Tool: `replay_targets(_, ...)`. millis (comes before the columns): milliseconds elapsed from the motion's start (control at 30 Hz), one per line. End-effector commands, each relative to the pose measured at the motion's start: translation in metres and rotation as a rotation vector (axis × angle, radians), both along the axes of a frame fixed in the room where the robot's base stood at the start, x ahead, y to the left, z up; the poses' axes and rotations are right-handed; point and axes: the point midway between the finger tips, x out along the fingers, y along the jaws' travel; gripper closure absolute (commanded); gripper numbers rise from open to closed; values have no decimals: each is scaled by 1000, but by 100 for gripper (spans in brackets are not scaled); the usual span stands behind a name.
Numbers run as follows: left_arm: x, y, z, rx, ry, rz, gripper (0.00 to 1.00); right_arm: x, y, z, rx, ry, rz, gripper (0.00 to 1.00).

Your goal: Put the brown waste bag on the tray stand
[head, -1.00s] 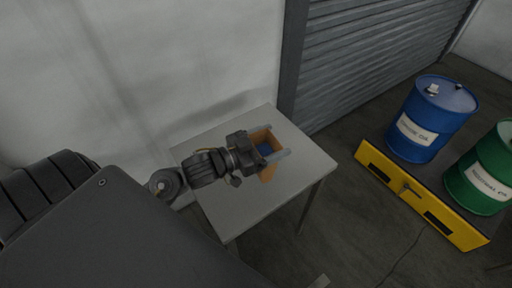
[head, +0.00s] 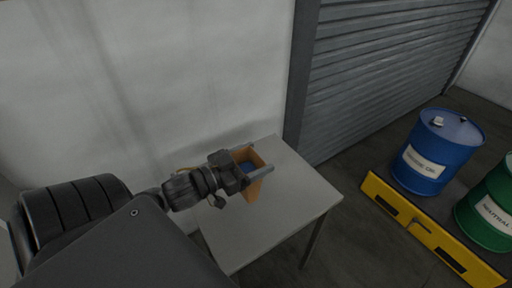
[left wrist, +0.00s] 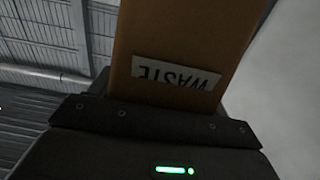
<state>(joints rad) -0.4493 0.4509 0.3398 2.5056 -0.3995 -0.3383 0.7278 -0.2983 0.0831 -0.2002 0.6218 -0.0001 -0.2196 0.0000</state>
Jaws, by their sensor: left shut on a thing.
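The brown waste bag (head: 255,188) is an open-topped brown box shape with something blue inside. In the left wrist view the bag (left wrist: 185,40) fills the upper middle, and its white label reads WASTE, upside down. My left gripper (head: 258,164) is shut on the bag, with one finger on each side of it. The bag is over the far part of a light grey table (head: 290,210), the only stand-like surface in view. I cannot tell whether its underside touches the top. My right gripper is not in view.
A blue drum (head: 435,150) and a green drum (head: 490,210) stand on a yellow-edged pallet (head: 420,225) at the right. A pale wall (head: 190,70) and a grey roller shutter (head: 380,70) rise behind the table. The table's front and right areas are bare.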

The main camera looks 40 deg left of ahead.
Motion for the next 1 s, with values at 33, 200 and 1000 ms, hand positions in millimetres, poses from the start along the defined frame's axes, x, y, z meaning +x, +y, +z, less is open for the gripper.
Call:
replay_targets(33,-2,2,1,1,0,5,56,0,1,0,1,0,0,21)
replay_targets(200,1,4,-3,3,-2,7,56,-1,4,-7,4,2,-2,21)
replay_targets(1000,125,31,-86,-2,1,9,56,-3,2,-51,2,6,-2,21)
